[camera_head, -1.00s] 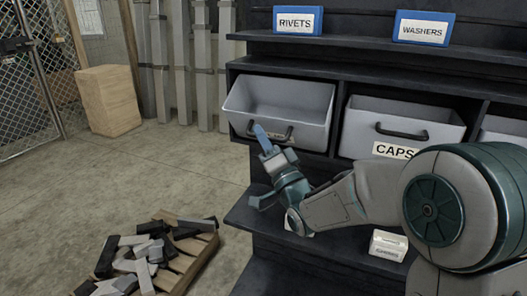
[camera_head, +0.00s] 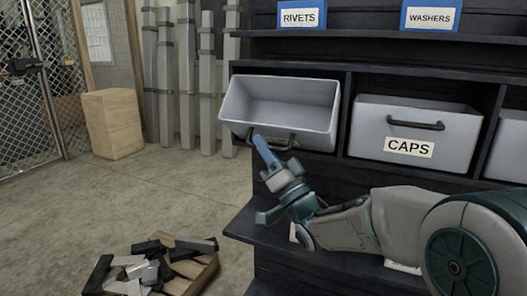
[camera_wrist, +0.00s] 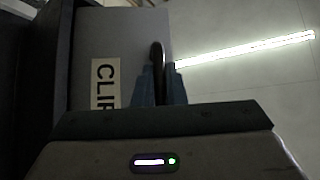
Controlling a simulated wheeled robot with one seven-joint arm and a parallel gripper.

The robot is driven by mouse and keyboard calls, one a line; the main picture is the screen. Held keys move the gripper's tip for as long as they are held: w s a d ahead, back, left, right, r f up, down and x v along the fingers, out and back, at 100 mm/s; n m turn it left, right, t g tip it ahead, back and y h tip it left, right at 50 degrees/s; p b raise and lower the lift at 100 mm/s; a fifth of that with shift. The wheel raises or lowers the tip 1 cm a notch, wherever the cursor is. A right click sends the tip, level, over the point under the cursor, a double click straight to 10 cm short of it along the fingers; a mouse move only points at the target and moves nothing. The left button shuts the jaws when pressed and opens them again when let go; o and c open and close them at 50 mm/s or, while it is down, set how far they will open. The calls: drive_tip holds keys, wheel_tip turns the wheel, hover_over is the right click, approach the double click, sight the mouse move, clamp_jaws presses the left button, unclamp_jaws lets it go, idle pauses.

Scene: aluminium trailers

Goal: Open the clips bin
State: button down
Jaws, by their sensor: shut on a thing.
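The clips bin (camera_head: 290,112) is the grey bin at the left of the shelf row in the head view. It stands out from its slot, and its inside shows, looking empty. In the wrist view its grey front (camera_wrist: 118,45) carries a label (camera_wrist: 104,84) partly reading "CLI". My gripper (camera_head: 264,152) is at the bin's dark handle (camera_head: 282,141). In the wrist view the handle (camera_wrist: 157,62) passes between my gripper's blue fingers (camera_wrist: 161,85), which are shut on it. My gripper hides part of the bin's front and label in the head view.
The caps bin (camera_head: 415,128) sits in its slot to the right. Rivets (camera_head: 301,15) and washers (camera_head: 431,15) boxes stand on the shelf above. A pallet with metal offcuts (camera_head: 150,270) lies on the floor at lower left, and a wooden crate (camera_head: 113,125) stands behind. The floor between is clear.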

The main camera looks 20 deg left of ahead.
idle(0.3)
drive_tip(key=c, duration=1.5)
unclamp_jaws()
drive_tip(key=p+v, duration=0.1)
drive_tip(key=v, duration=1.2)
drive_tip(key=shift+s+d+f, duration=0.2)
drive_tip(key=shift+s+d, duration=0.05)
